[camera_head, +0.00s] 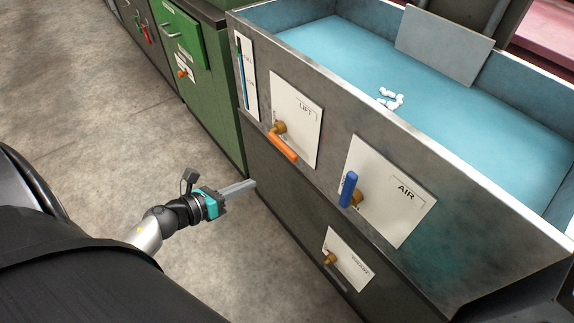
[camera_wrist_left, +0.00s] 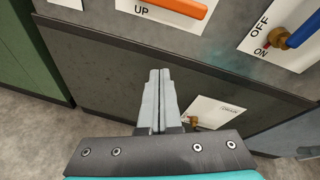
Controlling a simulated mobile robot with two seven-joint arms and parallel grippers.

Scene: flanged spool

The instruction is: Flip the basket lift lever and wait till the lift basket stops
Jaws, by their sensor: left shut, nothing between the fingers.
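The orange lift lever (camera_head: 282,147) sits on the white "LIFT" plate (camera_head: 307,115) on the tank's front, mounted on a brass fitting. It slants down to the right in the head view. It also shows at the top edge of the left wrist view (camera_wrist_left: 180,7), beside the printed word "UP". My left gripper (camera_head: 253,184) is shut and empty, in front of the dark lower panel, below the lever and apart from it. Its closed fingers (camera_wrist_left: 159,74) show in the left wrist view. I cannot make out a lift basket. My right gripper is not in view.
A blue lever (camera_head: 348,188) on the "AIR" plate (camera_head: 402,195) is right of the orange one. A lower plate (camera_head: 347,262) carries a brass valve. Green cabinets (camera_head: 212,85) stand left; open floor lies front-left.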

